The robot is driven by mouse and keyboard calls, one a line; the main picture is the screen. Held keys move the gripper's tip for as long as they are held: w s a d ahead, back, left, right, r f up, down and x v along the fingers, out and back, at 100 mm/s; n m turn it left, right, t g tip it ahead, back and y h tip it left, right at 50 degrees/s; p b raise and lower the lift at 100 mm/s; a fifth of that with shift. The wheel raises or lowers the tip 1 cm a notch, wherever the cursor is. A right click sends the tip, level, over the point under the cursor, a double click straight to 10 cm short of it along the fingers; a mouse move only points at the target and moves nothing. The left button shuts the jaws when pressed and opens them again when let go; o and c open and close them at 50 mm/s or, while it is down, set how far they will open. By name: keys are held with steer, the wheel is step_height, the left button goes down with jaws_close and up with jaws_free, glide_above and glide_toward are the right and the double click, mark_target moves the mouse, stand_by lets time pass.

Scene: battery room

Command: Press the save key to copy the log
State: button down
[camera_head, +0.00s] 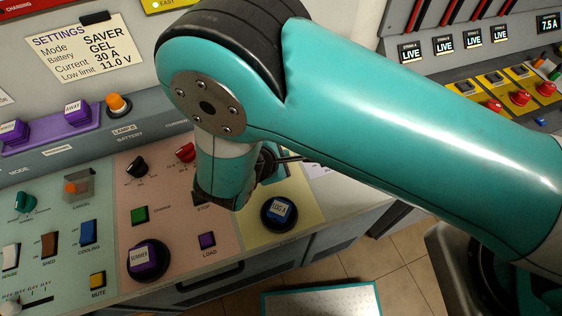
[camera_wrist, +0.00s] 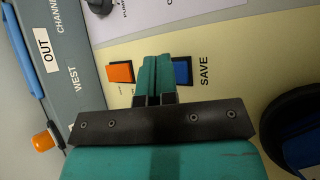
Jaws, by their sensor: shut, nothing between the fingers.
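The save key is a small blue square key (camera_wrist: 182,70) on the cream panel in the wrist view, with the word SAVE printed beside it. My gripper (camera_wrist: 156,60) shows in the same view with its teal fingers closed together and empty. Its tips lie between the blue key and an orange key (camera_wrist: 121,72), close to the blue key's left side and partly over its edge in the picture. I cannot tell whether the tips touch the panel. In the head view my arm covers this part of the panel, and the save key is hidden.
A big round knob labelled LOG A (camera_head: 278,213) stands on the yellow panel; a black round knob (camera_wrist: 297,128) shows at the wrist view's right edge. The pink panel has a purple LOAD key (camera_head: 207,240) and a SUMMER knob (camera_head: 147,259). An orange lamp (camera_head: 118,104) stands behind.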

steer(key=shift+f+b, duration=0.35)
steer(key=shift+f, duration=0.25)
stand_by(0.6)
steer(key=shift+r, duration=0.1)
steer(key=shift+r+p, duration=0.65)
steer(key=shift+r, duration=0.15)
steer(key=shift+r+p, duration=1.8)
steer(key=shift+r, duration=0.8)
steer(key=shift+f, duration=0.1)
